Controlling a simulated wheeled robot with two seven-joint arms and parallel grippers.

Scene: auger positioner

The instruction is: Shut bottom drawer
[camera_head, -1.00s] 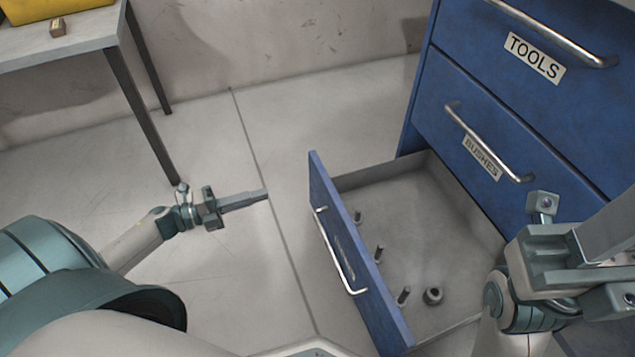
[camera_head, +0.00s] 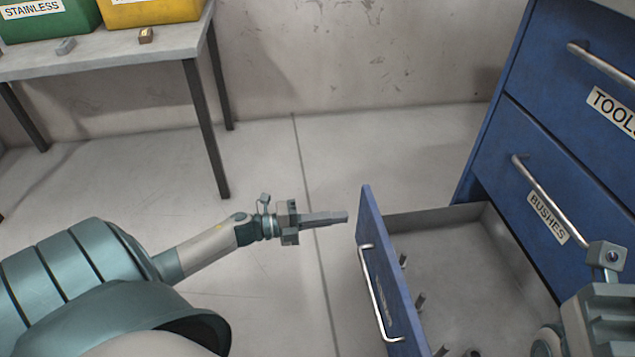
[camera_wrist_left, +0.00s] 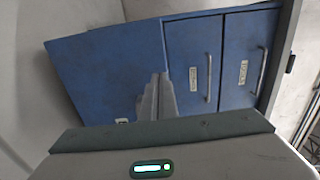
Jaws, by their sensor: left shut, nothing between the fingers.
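The bottom drawer (camera_head: 385,278) of the blue cabinet (camera_head: 500,110) is pulled out, its blue front facing left with a silver handle (camera_head: 378,295). Several upright pegs stand on its grey floor (camera_head: 470,255). My left gripper (camera_head: 345,217) is shut and empty, a little left of the drawer front near its far end, apparently not touching it. In the left wrist view the shut fingers (camera_wrist_left: 157,98) point toward the blue cabinet (camera_wrist_left: 192,65). My right gripper shows only in part at the lower right of the head view; its fingertips are not clear.
Above the open drawer are the shut BUSHES drawer (camera_head: 545,200) and TOOLS drawer (camera_head: 590,80). A grey table (camera_head: 110,60) with green (camera_head: 50,22) and yellow (camera_head: 150,12) bins stands at the back left. The floor (camera_head: 260,160) between table and drawer is clear.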

